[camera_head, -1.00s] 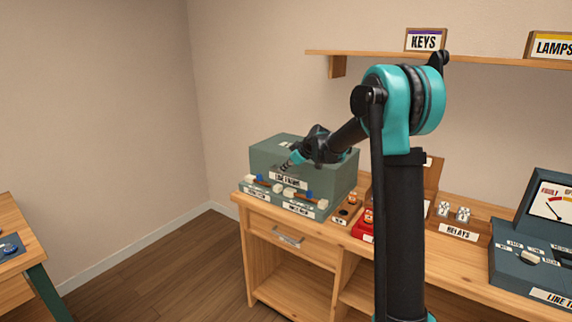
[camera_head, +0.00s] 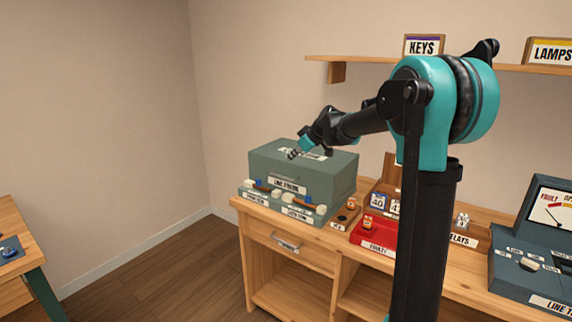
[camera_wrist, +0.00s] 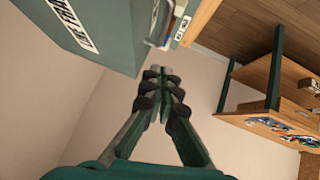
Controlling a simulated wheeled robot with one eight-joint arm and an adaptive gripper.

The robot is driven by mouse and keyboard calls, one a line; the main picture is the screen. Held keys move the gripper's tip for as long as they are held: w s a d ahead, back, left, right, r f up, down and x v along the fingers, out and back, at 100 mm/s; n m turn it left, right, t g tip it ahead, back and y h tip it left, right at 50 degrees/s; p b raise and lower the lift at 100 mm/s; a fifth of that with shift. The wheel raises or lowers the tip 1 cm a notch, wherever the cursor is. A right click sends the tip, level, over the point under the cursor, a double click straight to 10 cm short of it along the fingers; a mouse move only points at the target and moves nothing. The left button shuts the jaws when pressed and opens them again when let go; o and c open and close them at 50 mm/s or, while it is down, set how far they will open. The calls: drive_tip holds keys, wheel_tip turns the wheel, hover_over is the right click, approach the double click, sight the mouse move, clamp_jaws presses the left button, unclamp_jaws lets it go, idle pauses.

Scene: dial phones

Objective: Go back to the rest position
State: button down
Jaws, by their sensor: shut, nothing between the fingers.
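My gripper (camera_head: 294,154) is shut and empty. In the head view it is in front of and around the top front edge of the grey-green line finder box (camera_head: 270,171), with my arm reaching left from the column. I cannot tell from this view how far it is from the box. In the wrist view my gripper's fingertips (camera_wrist: 158,74) meet over bare wall, and the box (camera_wrist: 110,25) shows at the upper left, apart from the fingers.
The box stands on a wooden bench (camera_head: 275,222). To its right are a red tray (camera_head: 375,233), small relay parts and a dark meter console (camera_head: 520,265). A shelf (camera_head: 375,61) with signs runs above. Another table (camera_head: 14,222) stands at the left; floor between is clear.

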drive_tip(key=s+d+f+m+h, duration=0.2)
drive_tip(key=s+d+f+m, duration=0.2)
drive_tip(key=s, duration=0.9)
drive_tip(key=s+d+f+m+g+h, duration=0.1)
drive_tip(key=s+d+f+m, duration=0.3)
drive_tip(key=s+d+f, duration=0.5)
drive_tip(key=s+d+f+m+g+h, duration=0.1)
drive_tip(key=s+d+f+m+h, duration=0.2)
drive_tip(key=s, duration=1.5)
drive_tip(key=d+f+m, duration=0.1)
drive_tip(key=d+f, duration=0.3)
drive_tip(key=f, duration=0.3)
drive_tip(key=shift+s+f+h, duration=0.3)
drive_tip(key=shift+f, duration=0.1)
drive_tip(key=shift+w+d, duration=0.1)
